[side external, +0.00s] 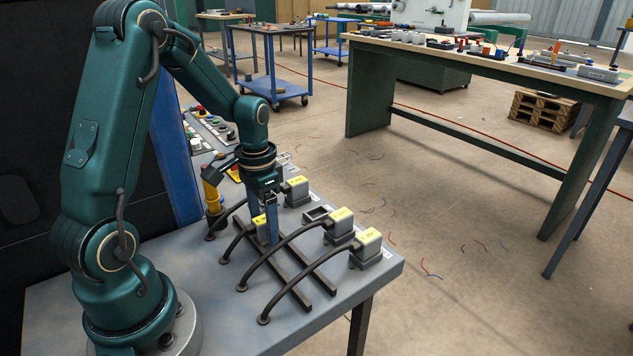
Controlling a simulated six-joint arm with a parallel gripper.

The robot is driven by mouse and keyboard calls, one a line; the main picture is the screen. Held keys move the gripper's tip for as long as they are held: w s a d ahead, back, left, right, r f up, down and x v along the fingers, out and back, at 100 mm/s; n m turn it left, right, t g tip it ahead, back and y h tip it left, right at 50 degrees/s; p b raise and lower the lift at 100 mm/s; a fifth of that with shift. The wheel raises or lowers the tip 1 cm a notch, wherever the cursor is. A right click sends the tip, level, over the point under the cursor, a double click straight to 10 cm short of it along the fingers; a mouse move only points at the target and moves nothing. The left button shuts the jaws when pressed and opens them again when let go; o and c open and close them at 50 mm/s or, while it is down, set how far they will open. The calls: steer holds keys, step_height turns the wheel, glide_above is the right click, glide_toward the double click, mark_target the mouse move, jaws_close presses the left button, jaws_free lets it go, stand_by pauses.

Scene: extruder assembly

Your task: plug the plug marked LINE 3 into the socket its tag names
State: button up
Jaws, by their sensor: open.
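My gripper (271,236) points straight down over the grey bench, with its blue fingers low beside a grey plug with a yellow tag (259,222). The fingers are open and partly hide this plug; I cannot tell whether they touch it. Its black cable runs to the bench at left. Three other grey plugs with yellow tags, a far one (297,191), a middle one (340,223) and a near one (367,248), sit in a row of sockets. An empty socket (316,214) lies between the far and middle plugs. The tag writing is too small to read.
Two dark rails (305,281) run along the bench, with black cables (290,290) arching over them. A yellow post (212,195) and a control panel with buttons (212,127) stand behind. The bench's front-right corner (385,270) is clear.

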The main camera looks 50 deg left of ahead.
mark_target(263, 220)
jaws_close()
steer(key=shift+r, duration=0.15)
step_height(263, 220, up, 10)
steer(key=shift+f, duration=0.1)
steer(key=c, duration=0.6)
jaws_free()
steer(key=shift+c, duration=0.2)
jaws_close()
steer(key=shift+s, duration=0.1)
